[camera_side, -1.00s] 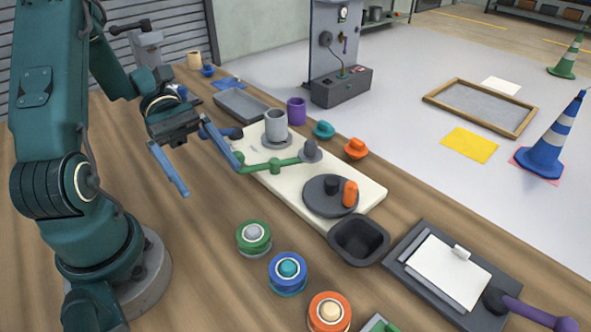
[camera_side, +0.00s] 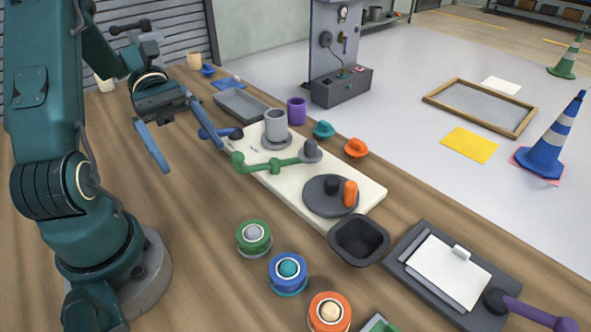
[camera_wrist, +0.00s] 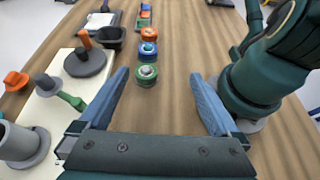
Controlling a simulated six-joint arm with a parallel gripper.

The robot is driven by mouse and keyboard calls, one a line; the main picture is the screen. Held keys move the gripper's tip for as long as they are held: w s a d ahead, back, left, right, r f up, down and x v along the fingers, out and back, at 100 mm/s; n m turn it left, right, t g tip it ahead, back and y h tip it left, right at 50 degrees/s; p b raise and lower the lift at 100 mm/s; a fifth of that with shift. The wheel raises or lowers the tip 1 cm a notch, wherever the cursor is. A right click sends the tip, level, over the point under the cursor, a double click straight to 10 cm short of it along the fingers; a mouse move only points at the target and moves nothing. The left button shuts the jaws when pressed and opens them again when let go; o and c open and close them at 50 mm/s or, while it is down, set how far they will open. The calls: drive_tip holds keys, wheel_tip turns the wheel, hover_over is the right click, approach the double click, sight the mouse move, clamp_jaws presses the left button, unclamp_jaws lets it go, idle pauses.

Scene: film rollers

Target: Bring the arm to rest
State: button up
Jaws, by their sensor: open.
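My gripper (camera_side: 190,145) hangs in the air over the wooden table (camera_side: 200,205), left of the cream board. Its two blue fingers are spread wide with nothing between them. In the wrist view my gripper (camera_wrist: 165,100) is also open and empty, with bare wood between the fingers. The cream board (camera_side: 285,195) carries a grey cylinder (camera_side: 275,125), a green arm-like piece (camera_side: 270,166) and a dark disc (camera_side: 322,198) with an orange peg (camera_side: 350,193).
Green (camera_side: 254,237), blue (camera_side: 288,272) and orange (camera_side: 329,312) rollers stand at the front. A black bin (camera_side: 359,240) and a clipboard (camera_side: 450,270) lie to their right. A purple cup (camera_side: 296,111) and grey tray (camera_side: 240,104) are behind the board. The table between my base and the board is clear.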

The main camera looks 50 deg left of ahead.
drive_tip(key=d+r+m+t+y, duration=0.2)
drive_tip(key=d+m+t+y, duration=0.1)
drive_tip(key=m+y, duration=0.3)
drive_tip(key=s+d+r+m+t+y, duration=0.1)
drive_tip(key=d+m+t+y, duration=0.2)
drive_tip(key=m, duration=0.8)
drive_tip(key=d+y, duration=0.2)
drive_tip(key=y, duration=0.2)
drive_tip(key=shift+d+r, duration=0.3)
drive_tip(key=shift+r, duration=0.1)
